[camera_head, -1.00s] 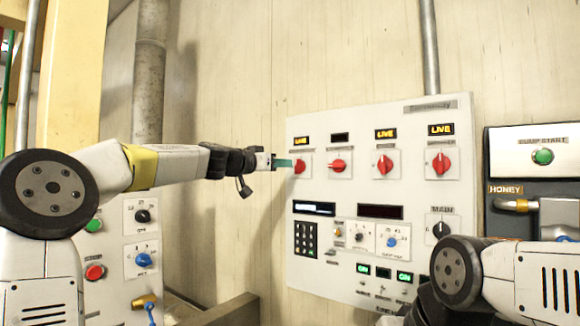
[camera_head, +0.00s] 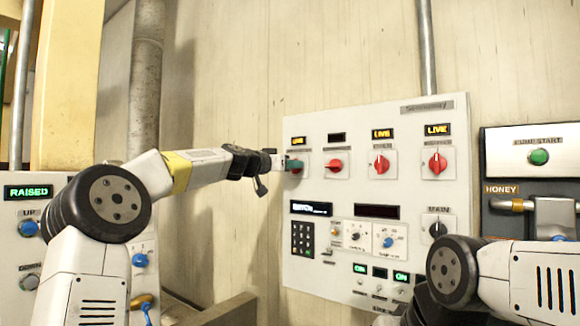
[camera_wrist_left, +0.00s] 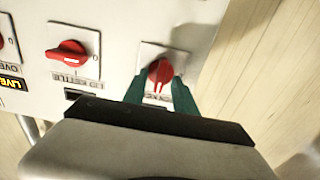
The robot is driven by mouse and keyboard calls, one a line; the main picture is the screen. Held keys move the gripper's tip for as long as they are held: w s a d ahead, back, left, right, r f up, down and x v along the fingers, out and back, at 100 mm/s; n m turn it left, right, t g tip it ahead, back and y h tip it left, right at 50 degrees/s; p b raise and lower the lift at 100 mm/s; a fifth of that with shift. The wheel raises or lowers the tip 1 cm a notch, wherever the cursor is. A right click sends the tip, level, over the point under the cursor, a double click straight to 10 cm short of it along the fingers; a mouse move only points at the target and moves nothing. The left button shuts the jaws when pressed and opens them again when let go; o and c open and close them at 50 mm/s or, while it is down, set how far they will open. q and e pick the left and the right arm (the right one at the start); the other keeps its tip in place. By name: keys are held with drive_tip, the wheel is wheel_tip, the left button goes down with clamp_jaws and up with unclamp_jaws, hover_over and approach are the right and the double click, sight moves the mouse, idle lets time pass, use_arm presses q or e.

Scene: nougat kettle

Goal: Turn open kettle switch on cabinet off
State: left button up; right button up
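A white cabinet panel (camera_head: 465,112) carries a row of red rotary switches. The far-left switch lies under a lit LIVE sign (camera_head: 298,141). My left gripper (camera_head: 293,164) has its green fingertips at this switch and covers most of it. In the left wrist view the red knob (camera_wrist_left: 160,72) sits between the two open green fingers (camera_wrist_left: 159,92), its ridge pointing along them. I see no clear grip on the ridge. The second switch (camera_head: 333,166) is turned sideways under a dark sign (camera_head: 337,137). My right gripper is out of view.
Two more red switches (camera_head: 382,165) (camera_head: 437,163) stand to the right under LIVE signs. Below are a keypad (camera_head: 302,238), displays and small knobs. A PUMP START panel (camera_head: 540,157) is at the right. Another panel with a RAISED sign (camera_head: 28,191) is at the left.

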use_arm(q)
clamp_jaws()
drive_tip(key=shift+w+a+f+n, duration=0.1)
drive_tip(key=shift+n, duration=2.9)
drive_tip(key=shift+w+a+f+n, duration=0.1)
drive_tip(key=shift+n, duration=2.9)
drive_tip(key=shift+a+f+n, duration=0.1)
drive_tip(key=shift+n, duration=2.9)
unclamp_jaws()
drive_tip(key=shift+s, duration=0.1)
